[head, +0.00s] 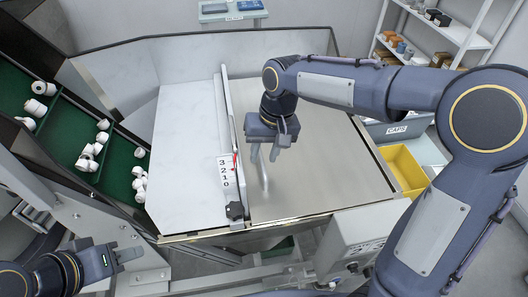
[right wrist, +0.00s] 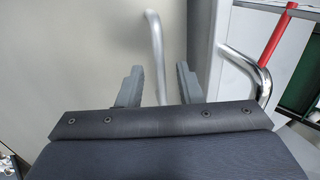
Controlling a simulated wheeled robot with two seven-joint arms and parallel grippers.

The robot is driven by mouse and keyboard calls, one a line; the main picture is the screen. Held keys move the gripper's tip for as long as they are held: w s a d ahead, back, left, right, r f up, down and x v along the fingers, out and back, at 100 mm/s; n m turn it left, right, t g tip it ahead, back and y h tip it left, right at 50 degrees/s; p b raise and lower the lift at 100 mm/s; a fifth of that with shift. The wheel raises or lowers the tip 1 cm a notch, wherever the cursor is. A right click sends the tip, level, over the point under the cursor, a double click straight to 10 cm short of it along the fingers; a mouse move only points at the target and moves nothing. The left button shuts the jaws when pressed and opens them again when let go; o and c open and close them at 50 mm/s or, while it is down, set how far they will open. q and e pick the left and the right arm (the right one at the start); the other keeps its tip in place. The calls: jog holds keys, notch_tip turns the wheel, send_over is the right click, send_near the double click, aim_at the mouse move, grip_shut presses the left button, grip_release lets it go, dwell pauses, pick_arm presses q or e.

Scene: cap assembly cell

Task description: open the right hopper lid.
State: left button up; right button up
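The right hopper lid (head: 325,165) is a flat, brushed-metal panel that lies closed over the right side of the hopper. Its bar handle (head: 264,178) stands near the lid's left edge, and it also shows in the right wrist view (right wrist: 157,45). My right gripper (head: 265,155) is over the left part of the lid, open and empty. In the right wrist view its two fingers (right wrist: 159,82) are apart, with the handle appearing in the gap between them; contact is not visible. My left gripper (head: 130,254) is at the lower left, away from the lid; its finger gap is unclear.
A divider with a number scale (head: 226,172) and red pointer runs left of the lid. Beyond it is a pale panel (head: 185,150). Green trays (head: 62,125) with white caps stand at left. A yellow bin (head: 405,168) and grey CAPS bin (head: 400,130) stand at right.

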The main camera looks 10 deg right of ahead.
jog(key=shift+f, duration=0.35)
grip_shut()
